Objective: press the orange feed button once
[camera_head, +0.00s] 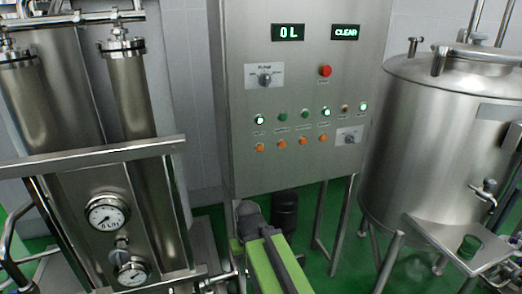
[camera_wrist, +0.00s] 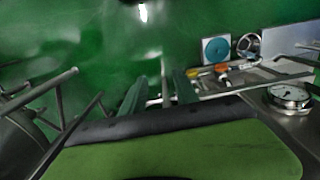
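The steel control panel (camera_head: 299,100) stands upright in the middle of the head view. Its lower row holds several small orange buttons, among them the leftmost (camera_head: 260,147) and the rightmost (camera_head: 324,138). Their labels are too small to read, so I cannot tell which is the feed button. My gripper (camera_wrist: 158,92) shows in the wrist view with its two fingers apart and nothing between them. The panel is not recognisable in the wrist view. In the head view my green arm is low, below the panel, clear of the buttons.
Steel cylinders with gauges (camera_head: 107,214) stand left, a steel tank (camera_head: 430,130) right. Green floor lies below.

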